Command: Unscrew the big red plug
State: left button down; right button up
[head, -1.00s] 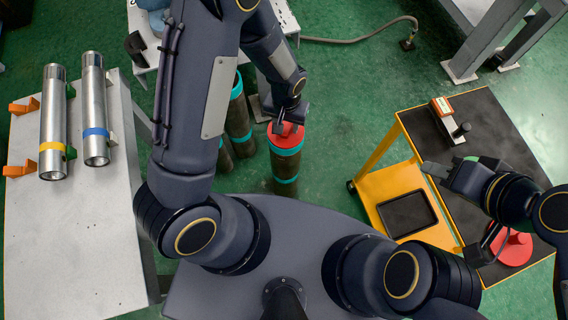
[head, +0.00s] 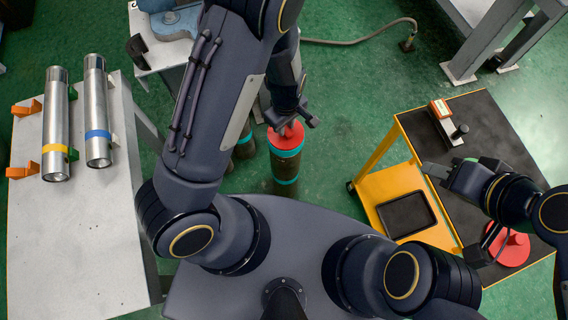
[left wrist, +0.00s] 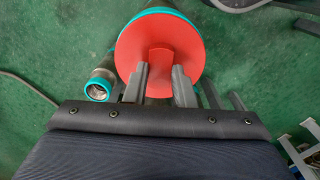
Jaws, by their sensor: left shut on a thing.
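The big red plug (head: 286,137) sits on top of an upright dark pipe with teal bands (head: 286,165) on the floor. In the left wrist view the plug shows as a wide red disc (left wrist: 185,40) with a raised grip in its middle. My left gripper (head: 290,122) is over the plug, and its two fingers (left wrist: 158,77) are shut on the raised grip. My right gripper (head: 430,170) is over the cart on the right, apart from the plug; its jaw state is not clear. A second red plug-like piece (head: 512,247) lies on the cart's dark top, partly hidden by my right arm.
Another pipe with a teal rim (left wrist: 97,88) stands beside the plugged one, open at the top. A grey table (head: 85,250) at left holds two steel pipes. The yellow cart (head: 385,187) holds a black tray (head: 406,215) and a small tool (head: 447,122).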

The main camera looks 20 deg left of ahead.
pick_arm(q)
jog(key=shift+n, duration=1.2)
jog(key=shift+r+n+p, duration=0.1)
jog(key=shift+n+p, duration=0.2)
jog(key=n+p, duration=0.2)
jog(key=n, duration=0.3)
jog(key=n+p, duration=0.3)
jog(key=n, duration=0.2)
jog(key=shift+s+r, duration=0.1)
jog(key=shift+r, duration=0.1)
jog(key=n+p, duration=0.1)
jog(key=n, duration=0.1)
jog(key=shift+n+p, duration=0.3)
jog(key=shift+f+n, duration=0.25)
jog(key=shift+n, duration=0.35)
jog(key=c, duration=1.3)
grip_release()
